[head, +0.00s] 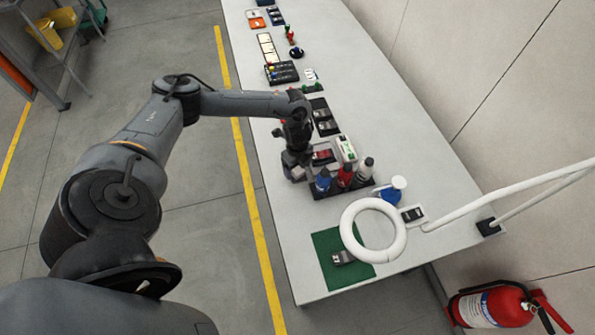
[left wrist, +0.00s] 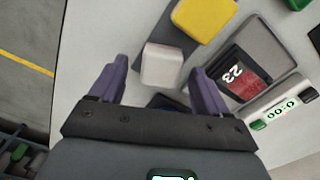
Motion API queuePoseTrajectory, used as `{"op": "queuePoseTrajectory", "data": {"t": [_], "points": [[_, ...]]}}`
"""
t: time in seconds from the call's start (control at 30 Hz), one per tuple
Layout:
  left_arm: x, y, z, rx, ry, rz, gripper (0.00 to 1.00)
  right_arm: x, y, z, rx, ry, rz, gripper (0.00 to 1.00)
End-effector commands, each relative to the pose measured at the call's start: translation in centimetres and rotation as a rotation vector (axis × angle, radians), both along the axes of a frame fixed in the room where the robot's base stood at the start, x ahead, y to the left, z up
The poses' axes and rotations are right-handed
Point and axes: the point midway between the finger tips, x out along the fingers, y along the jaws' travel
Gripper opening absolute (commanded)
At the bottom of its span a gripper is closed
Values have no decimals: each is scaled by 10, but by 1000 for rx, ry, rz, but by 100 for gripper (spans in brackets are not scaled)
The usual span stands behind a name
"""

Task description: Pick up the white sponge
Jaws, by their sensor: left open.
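The white sponge (left wrist: 162,65) is a small pale block with rounded edges in the left wrist view. It lies on a dark grey mat (left wrist: 180,42) and shows between the two purple fingers of my left gripper (left wrist: 160,74). The fingers are apart, one on each side in the picture, and nothing is gripped. I cannot tell how far above the sponge the fingertips are. In the head view my left gripper (head: 293,170) is over the table's near edge, and the sponge is hidden there. My right gripper is not in view.
A yellow block (left wrist: 205,16) lies beside the sponge. A dark holder with a red "23" display (left wrist: 240,78) and a white timer (left wrist: 282,106) are to the right. Bottles, including a red one (head: 345,176), stand close to the gripper. A white ring lamp (head: 348,222) overhangs a green mat (head: 330,243).

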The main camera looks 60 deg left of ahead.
Motion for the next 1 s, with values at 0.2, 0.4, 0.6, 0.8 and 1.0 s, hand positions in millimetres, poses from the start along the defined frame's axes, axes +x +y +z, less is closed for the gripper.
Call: {"op": "queuePoseTrajectory", "data": {"t": [0.2, 0.4, 0.6, 0.8, 1.0], "points": [[0, 0, -15, 0, -1, -1, 77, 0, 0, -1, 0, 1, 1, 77], [0, 0, -15, 0, -1, 0, 77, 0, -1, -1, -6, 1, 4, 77], [0, 0, -15, 0, -1, 0, 48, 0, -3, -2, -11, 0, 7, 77], [0, 0, -15, 0, -1, 0, 17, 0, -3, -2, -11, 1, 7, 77], [0, 0, -14, 0, -2, 0, 17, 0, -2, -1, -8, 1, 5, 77]]}}
